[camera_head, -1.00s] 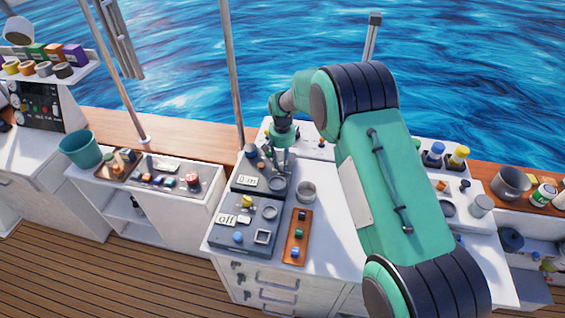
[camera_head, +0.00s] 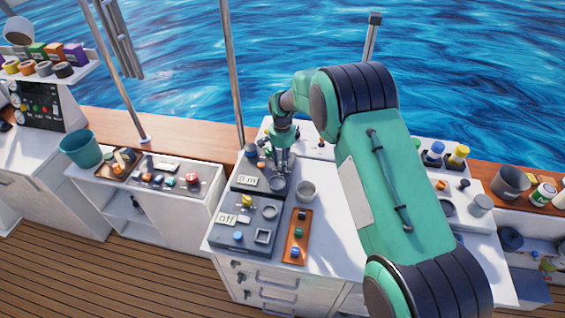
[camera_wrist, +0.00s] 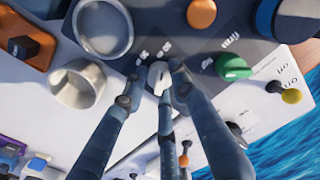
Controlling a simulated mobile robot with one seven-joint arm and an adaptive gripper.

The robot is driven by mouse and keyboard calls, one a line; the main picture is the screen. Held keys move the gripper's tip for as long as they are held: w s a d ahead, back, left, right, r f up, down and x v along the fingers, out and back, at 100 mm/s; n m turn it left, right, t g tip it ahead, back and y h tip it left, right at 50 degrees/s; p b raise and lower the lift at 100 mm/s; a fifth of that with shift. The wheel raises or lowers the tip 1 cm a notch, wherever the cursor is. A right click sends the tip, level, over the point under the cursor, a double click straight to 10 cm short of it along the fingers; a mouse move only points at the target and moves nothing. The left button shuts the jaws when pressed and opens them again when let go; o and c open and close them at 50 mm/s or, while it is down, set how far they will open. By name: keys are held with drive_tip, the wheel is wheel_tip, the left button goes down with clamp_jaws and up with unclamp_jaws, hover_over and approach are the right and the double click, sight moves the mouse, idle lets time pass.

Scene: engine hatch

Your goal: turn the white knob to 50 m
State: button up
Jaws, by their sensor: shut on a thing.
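The white knob (camera_wrist: 158,78) sits on a dark grey panel (camera_wrist: 170,30), with small white scale marks beside it in the wrist view. The marks are blurred, and I cannot read the pointer's setting. My gripper (camera_wrist: 157,84) is shut on the knob, its fingers around it from the sides. In the head view my gripper (camera_head: 281,168) reaches down onto the rear dark box (camera_head: 240,189), and the knob is hidden behind the fingers. A small white display (camera_head: 247,181) on that box shows a value in m, too small to read surely.
A second dark box (camera_head: 228,238), with an "off" display, adjoins at the front. In the wrist view a green knob (camera_wrist: 233,68) is nearby.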

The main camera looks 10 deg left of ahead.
drive_tip(key=o, duration=1.2)
drive_tip(key=shift+c, duration=0.2)
drive_tip(key=shift+r, duration=0.15)
wheel_tip(320, 180, up, 12)
